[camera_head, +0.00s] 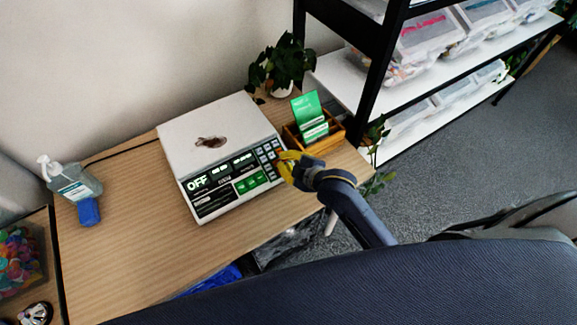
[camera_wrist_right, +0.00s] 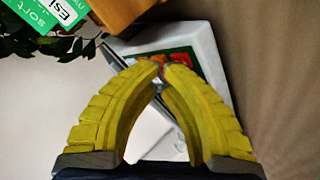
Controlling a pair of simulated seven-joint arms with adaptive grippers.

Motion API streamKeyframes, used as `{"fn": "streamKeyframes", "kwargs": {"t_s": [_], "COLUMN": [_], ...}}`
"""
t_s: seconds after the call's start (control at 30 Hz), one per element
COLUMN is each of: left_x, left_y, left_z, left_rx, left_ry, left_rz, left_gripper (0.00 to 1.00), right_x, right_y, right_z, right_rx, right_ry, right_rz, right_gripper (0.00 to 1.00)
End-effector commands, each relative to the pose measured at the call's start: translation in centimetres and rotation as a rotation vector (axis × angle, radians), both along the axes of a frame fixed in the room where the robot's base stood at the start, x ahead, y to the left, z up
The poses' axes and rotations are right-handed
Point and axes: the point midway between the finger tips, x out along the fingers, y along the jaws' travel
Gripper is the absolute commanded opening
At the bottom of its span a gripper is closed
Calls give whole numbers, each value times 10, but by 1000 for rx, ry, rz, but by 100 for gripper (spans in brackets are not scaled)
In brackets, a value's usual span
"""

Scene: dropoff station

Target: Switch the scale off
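The white scale (camera_head: 215,130) sits on the wooden table, with a dark panel of displays and keys along its front. Its display (camera_head: 198,182) reads "OFF". A keypad (camera_head: 268,158) is at the panel's right end. My right gripper (camera_head: 283,158), with yellow fingers, is at the keypad's right edge; whether it touches a key I cannot tell. My left gripper is not in view.
A wooden holder (camera_head: 335,133) with green cards (camera_head: 309,112) stands right of the scale, close to my right gripper. A potted plant (camera_head: 284,68) is behind. A sanitizer bottle (camera_head: 75,182) and blue block (camera_head: 88,212) stand left. The table's front left is clear.

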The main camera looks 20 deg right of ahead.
Motion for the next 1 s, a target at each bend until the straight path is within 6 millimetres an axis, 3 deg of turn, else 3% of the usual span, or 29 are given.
{"fn": "streamKeyframes", "kwargs": {"t_s": [0.77,1.0], "left_x": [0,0], "left_y": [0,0], "left_z": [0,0], "left_rx": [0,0], "left_ry": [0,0], "left_rz": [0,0], "left_gripper": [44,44], "right_x": [-7,-13], "right_y": [-2,-4], "right_z": [15,30], "right_rx": [-1,-2], "right_ry": [0,-1], "right_rz": [0,0], "right_gripper": [0,0]}}
